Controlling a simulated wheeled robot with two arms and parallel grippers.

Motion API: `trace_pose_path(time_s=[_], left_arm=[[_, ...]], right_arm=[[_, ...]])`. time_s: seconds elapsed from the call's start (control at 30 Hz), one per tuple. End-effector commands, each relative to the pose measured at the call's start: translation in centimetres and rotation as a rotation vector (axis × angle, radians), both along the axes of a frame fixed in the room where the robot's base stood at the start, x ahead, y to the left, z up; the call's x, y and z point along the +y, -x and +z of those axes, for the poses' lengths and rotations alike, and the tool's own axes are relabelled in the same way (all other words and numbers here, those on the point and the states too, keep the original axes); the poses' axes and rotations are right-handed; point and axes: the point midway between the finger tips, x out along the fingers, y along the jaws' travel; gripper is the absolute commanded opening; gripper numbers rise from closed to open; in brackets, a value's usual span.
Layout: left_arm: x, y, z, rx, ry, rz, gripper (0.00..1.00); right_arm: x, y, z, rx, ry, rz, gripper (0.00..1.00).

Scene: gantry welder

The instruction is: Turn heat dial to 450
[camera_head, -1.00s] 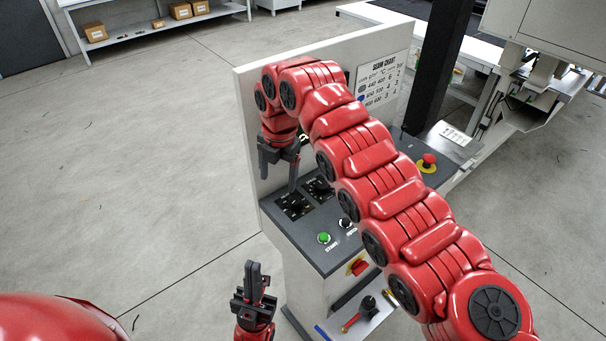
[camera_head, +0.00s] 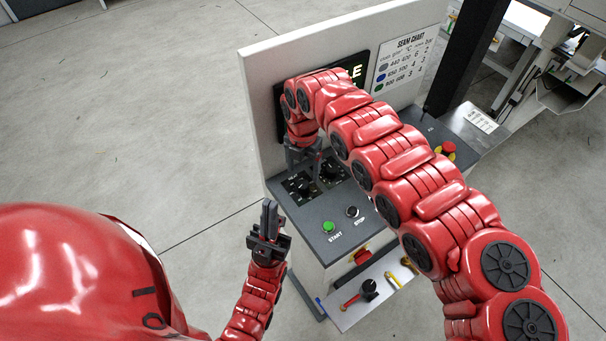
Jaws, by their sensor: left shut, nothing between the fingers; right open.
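Two black dials sit on the sloping grey control panel (camera_head: 318,215): a left dial (camera_head: 299,186) and a right dial (camera_head: 331,172). Their markings are too small to read, so I cannot tell which one is heat or where it points. My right gripper (camera_head: 305,170) is open, fingers down, close above and behind the dials; I cannot tell whether it touches either one. My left gripper (camera_head: 269,213) is shut and empty, pointing up in front of the panel's left edge.
A green START button (camera_head: 328,227) and a black STOP button (camera_head: 352,212) are on the panel. A red emergency button (camera_head: 448,147) is farther right. My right arm partly hides the display (camera_head: 355,72). A seam chart (camera_head: 404,62) hangs on the upright back board (camera_head: 262,80).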

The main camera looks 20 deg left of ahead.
Motion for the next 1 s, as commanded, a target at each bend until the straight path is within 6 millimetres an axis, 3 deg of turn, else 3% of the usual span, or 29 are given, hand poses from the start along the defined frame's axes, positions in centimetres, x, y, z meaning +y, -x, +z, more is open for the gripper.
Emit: trace_pose_path(time_s=[0.13,0.3,0.7,1.0], left_arm=[[0.0,0.0,1.5,0.000,0.000,0.000,0.00],[0.0,0.0,1.8,0.000,0.000,0.000,0.00],[0.0,0.0,1.9,0.000,0.000,0.000,0.00],[0.0,0.0,1.9,0.000,0.000,0.000,0.00]], right_arm=[[0.1,0.4,-2.9,0.008,0.003,0.002,0.77],[0.2,0.0,-4.9,0.000,-0.004,0.000,0.77],[0.1,0.0,-5.8,-0.001,-0.001,0.000,0.77],[0.1,0.0,-5.8,-0.001,-0.001,0.000,0.24]])
